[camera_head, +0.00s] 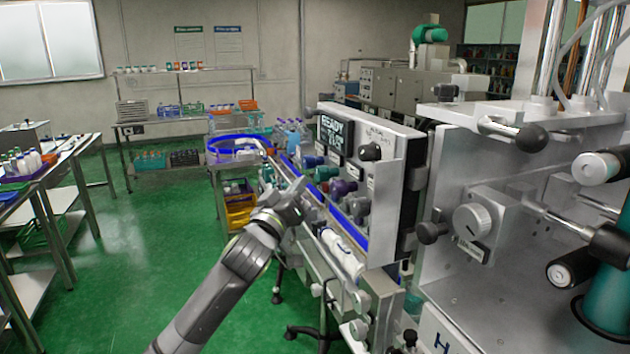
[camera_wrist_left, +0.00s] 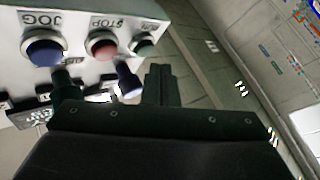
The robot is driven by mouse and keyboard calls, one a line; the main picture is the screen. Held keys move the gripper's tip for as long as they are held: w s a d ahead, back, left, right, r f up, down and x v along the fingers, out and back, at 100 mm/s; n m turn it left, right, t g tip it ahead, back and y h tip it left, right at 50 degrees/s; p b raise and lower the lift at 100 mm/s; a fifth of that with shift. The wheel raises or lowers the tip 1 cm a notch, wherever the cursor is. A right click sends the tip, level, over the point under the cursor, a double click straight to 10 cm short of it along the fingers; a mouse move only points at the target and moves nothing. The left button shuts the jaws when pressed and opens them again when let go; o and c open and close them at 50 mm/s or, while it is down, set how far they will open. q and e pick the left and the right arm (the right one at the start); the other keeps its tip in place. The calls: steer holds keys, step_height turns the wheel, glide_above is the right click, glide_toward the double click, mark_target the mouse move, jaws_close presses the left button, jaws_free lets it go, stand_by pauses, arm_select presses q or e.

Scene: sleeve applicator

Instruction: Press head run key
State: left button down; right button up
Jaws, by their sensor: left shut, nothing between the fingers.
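In the head view a grey control box (camera_head: 385,185) on the machine carries a display (camera_head: 336,134) reading READY and a row of coloured push buttons on its side. In the left wrist view a blue button (camera_wrist_left: 45,47) is labelled JOG and a red button (camera_wrist_left: 102,45) is labelled STOP. I cannot tell which is the head run key. My left gripper (camera_head: 300,187) is shut and empty, left of the button row; its fingertips (camera_wrist_left: 158,70) appear apart from the buttons.
A blue-edged conveyor (camera_head: 350,233) runs below the control box. The large machine frame (camera_head: 460,190) with knobs and a black-ended handle (camera_head: 530,138) fills the right. Green floor (camera_head: 140,230) is open at left, beside a shelf (camera_head: 187,112) and a table (camera_head: 65,160).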

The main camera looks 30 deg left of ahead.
arm_select(q)
steer(key=shift+w+d, duration=0.1)
steer(key=shift+w, duration=0.05)
stand_by(0.7)
steer(key=shift+w+d, duration=0.2)
